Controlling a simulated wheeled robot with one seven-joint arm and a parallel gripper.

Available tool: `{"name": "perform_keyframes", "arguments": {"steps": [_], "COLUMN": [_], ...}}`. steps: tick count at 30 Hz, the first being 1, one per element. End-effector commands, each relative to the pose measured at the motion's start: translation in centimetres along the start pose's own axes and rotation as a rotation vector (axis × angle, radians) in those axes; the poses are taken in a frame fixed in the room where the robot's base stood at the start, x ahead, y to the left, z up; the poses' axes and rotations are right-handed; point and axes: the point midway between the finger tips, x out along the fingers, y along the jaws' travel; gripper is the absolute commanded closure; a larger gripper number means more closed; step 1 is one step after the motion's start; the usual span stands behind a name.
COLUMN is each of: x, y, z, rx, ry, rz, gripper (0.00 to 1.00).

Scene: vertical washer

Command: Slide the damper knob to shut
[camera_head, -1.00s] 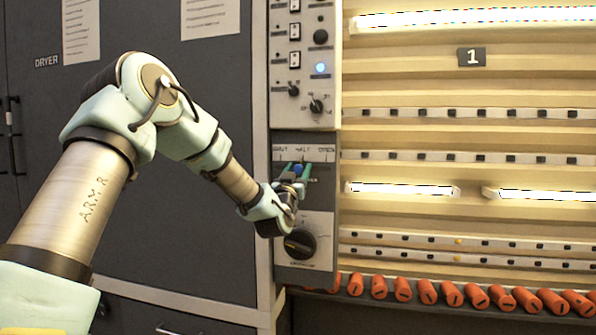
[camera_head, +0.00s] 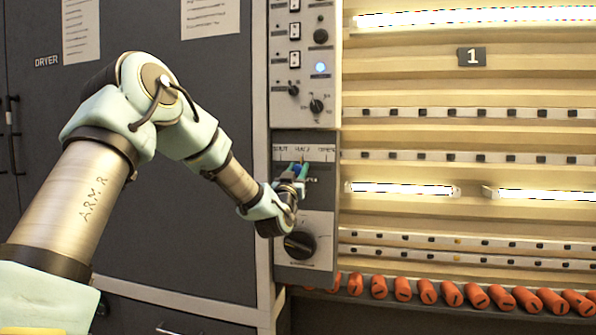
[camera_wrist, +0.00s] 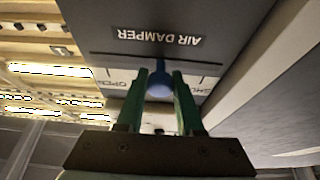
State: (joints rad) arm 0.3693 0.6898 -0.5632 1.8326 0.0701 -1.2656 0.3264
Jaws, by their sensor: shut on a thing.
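The blue damper knob (camera_wrist: 160,83) sits between the two green fingers of my gripper (camera_wrist: 158,86) in the wrist view. My gripper is shut on it. The knob is near the middle of its scale, which shows upside down there, with OPEN at the left and SHUT at the right. The middle mark is hidden behind the knob and fingers. In the head view my gripper (camera_head: 295,172) reaches the grey damper panel (camera_head: 322,215) just below the scale strip (camera_head: 304,153), where SHUT is at the left and OPEN at the right.
A black rotary knob (camera_head: 300,243) sits below my gripper on the same panel. A switch panel (camera_head: 303,65) is above. Dark dryer doors (camera_head: 225,85) stand to the left. Slatted shelves and a row of orange handles (camera_head: 452,294) are to the right.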

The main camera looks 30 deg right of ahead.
Motion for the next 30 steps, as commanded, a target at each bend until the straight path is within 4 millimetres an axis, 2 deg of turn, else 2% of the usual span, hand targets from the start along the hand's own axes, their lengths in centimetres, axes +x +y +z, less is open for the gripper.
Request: {"name": "perform_keyframes", "arguments": {"steps": [17,20,25,30], "x": [0.0,-0.1,-0.2,-0.1], "y": [-0.2,-1.6,-5.1,-6.9], "z": [0.1,0.3,0.4,0.1], "rx": [0.001,0.003,0.004,0.002], "ry": [0.0,0.003,0.004,0.002], "rz": [0.0,-0.001,-0.003,-0.002], "gripper": [1.0,1.0,1.0,1.0]}}
